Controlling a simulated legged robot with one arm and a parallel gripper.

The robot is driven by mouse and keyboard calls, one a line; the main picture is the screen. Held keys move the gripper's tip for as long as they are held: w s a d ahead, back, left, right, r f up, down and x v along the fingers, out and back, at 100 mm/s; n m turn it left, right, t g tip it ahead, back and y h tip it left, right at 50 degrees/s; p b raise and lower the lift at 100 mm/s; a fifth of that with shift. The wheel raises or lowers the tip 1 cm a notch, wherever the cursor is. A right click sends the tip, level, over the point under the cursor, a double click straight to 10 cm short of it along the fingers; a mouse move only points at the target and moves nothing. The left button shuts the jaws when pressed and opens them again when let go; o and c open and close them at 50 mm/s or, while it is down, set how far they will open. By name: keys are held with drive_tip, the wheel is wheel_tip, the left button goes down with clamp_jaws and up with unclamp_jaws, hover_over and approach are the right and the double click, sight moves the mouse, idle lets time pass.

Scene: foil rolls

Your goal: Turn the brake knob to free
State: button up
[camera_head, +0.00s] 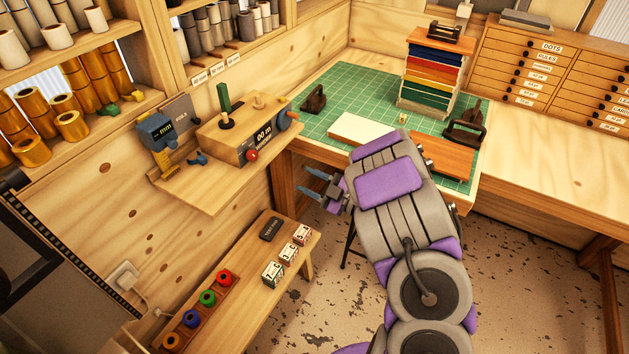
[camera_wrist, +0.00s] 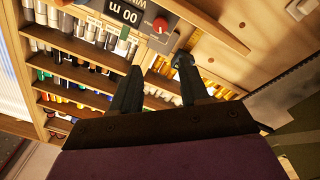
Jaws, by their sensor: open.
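A wooden winder box (camera_head: 240,137) with a "00 m" display (camera_head: 264,134) sits on a wall shelf. A red knob (camera_head: 251,155) is on its front, just left of and below the display; its setting is too small to read. In the wrist view the red knob (camera_wrist: 160,25) sits on a grey plate beside the display (camera_wrist: 125,12), beyond the fingertips. My gripper (camera_head: 310,183) is open and empty, right of and apart from the box. Both fingers of my gripper (camera_wrist: 158,68) show in the wrist view, with nothing between them.
Below, a bench (camera_head: 241,283) holds number blocks and coloured rings. The green-matted table (camera_head: 340,88) is behind my arm. Open floor lies between bench and table.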

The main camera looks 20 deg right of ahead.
drive_tip(key=shift+s+d, duration=0.2)
drive_tip(key=shift+d, duration=0.3)
drive_tip(key=shift+o, duration=0.5)
drive_tip(key=shift+d+f, duration=0.15)
drive_tip(key=shift+d, duration=0.95)
drive_tip(key=shift+o, duration=0.8)
drive_tip(key=shift+w+a+m, duration=0.1)
drive_tip(key=shift+m, duration=0.2)
drive_tip(key=a+m+p, duration=0.1)
drive_tip(key=a+r+m+p, duration=0.1)
drive_tip(key=w+a+p, duration=0.1)
drive_tip(key=p, duration=0.1)
drive_tip(key=shift+r+m, duration=0.25)
drive_tip(key=shift+m, duration=0.15)
drive_tip(key=m+p, duration=0.3)
drive_tip(key=m, duration=0.1)
approach(256, 156)
drive_tip(key=x, duration=0.2)
drive_tip(key=shift+g, duration=0.3)
drive_tip(key=x, duration=0.5)
drive_tip(key=shift+a+r+b, duration=0.15)
drive_tip(key=shift+a+b, duration=0.15)
drive_tip(key=shift+a, duration=0.2)
drive_tip(key=shift+w+a, duration=0.25)
drive_tip(key=shift+w, duration=0.25)
drive_tip(key=shift+w+d, duration=0.1)
drive_tip(key=shift+d, duration=0.3)
